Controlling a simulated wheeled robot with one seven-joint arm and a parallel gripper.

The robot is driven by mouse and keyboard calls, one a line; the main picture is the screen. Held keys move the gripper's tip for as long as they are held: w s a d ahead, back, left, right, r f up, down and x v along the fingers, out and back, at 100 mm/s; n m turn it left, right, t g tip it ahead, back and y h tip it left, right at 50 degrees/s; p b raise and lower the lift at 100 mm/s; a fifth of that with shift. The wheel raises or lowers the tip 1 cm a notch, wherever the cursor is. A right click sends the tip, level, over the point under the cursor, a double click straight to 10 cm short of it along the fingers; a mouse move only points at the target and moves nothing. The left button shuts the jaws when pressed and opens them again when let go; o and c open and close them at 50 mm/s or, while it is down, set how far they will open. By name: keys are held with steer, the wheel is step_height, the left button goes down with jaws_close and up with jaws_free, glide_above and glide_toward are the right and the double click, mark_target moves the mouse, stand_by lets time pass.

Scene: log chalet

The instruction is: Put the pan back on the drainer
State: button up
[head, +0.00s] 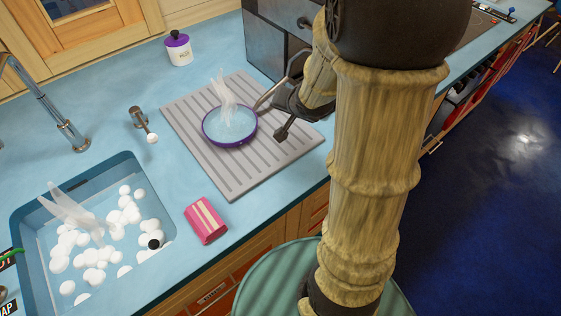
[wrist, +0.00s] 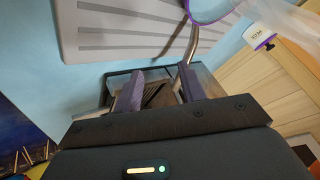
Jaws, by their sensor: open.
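The pan (head: 232,130), purple-rimmed with a pale blue inside and a metal handle, sits on the grey ribbed drainer (head: 238,178). Whitish wisps rise from it. In the wrist view, part of the pan's purple rim (wrist: 208,18) shows at the top, and the drainer (wrist: 105,28) fills the upper left. My gripper (head: 286,108) is open and empty at the handle end of the pan. In the wrist view, my gripper's fingers (wrist: 160,84) stand apart, with the handle's end close to the right finger. I cannot tell whether they touch.
A sink (head: 22,230) with white bubbles lies at left, with a tap (head: 60,120) behind it. A pink and cream sponge (head: 205,220) lies on the counter before the drainer. A purple-lidded jar (head: 179,52) and a dark metal box (head: 272,40) stand behind. My arm hides the counter at right.

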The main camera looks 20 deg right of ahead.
steer(key=s+a+n+g, duration=0.1)
steer(key=s, duration=0.1)
steer(key=s+a+f+n, duration=0.1)
steer(key=s, duration=0.1)
steer(key=s+a+n+g, duration=0.1)
steer(key=s, duration=0.1)
steer(key=shift+s+f+g+h, duration=0.15)
steer(key=shift+f+g+h, duration=0.05)
steer(key=shift+g+h, duration=0.1)
steer(key=s+a+n+g, duration=0.1)
steer(key=s, duration=0.1)
steer(key=s+a+f+n+g, duration=0.1)
steer(key=s+a, duration=0.1)
steer(key=s, duration=0.1)
steer(key=s+a+n+g+y, duration=0.1)
steer(key=s+n, duration=0.1)
steer(key=s, duration=0.1)
steer(key=shift+s+a+f, duration=0.2)
steer(key=shift+a, duration=0.2)
steer(key=shift+c, duration=0.4)
steer(key=shift+w, duration=0.1)
